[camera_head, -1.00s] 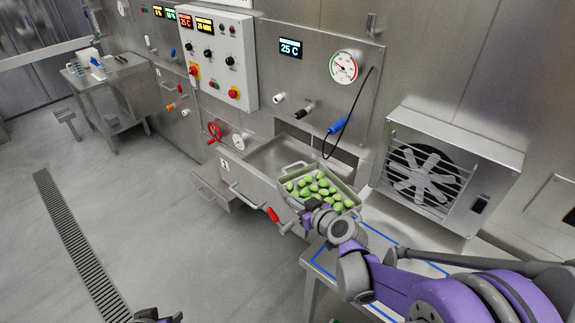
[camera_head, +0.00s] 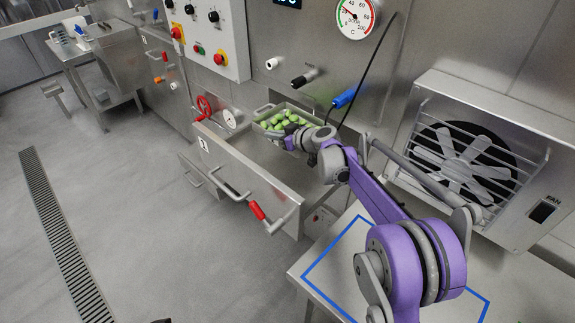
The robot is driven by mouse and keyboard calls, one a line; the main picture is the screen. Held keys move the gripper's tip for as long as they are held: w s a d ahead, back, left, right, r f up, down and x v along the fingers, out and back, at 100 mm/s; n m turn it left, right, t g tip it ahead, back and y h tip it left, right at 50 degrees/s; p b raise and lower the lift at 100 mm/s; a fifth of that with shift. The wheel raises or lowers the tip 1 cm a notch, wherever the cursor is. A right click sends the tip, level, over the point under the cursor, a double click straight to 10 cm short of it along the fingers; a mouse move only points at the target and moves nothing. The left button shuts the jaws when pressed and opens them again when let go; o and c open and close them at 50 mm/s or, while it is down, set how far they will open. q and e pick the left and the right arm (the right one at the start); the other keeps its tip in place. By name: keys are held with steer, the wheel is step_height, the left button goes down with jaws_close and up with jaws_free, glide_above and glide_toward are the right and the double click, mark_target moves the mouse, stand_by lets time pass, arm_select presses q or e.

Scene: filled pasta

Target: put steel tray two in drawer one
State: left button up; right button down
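The steel tray (camera_head: 262,109), filled with green pasta pieces (camera_head: 284,119), is at the back of the open drawer (camera_head: 243,166). The drawer front bears a label that looks like "1", and its handle has a red grip (camera_head: 257,210). My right gripper (camera_head: 294,137) is at the tray's near right side, its wrist and purple arm reaching in from the right. The fingers overlap the tray edge, but whether they are shut on it is hidden. Whether the tray rests on the drawer floor cannot be told. Only a dark tip of my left arm shows at the bottom edge.
A table with a blue outline (camera_head: 312,274) stands at the lower right and is bare inside the outline. A fan unit (camera_head: 462,165) is on the right. The floor at left is open.

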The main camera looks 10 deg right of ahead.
glide_above(274, 165)
step_height(274, 165, down, 6)
steer(key=shift+s+r, duration=0.1)
steer(key=shift+r, duration=0.1)
steer(key=shift+f+b, duration=0.5)
steer(key=shift+f, duration=1.5)
steer(key=shift+f, duration=0.15)
steer(key=c, duration=1)
jaws_free()
steer(key=shift+c, duration=0.2)
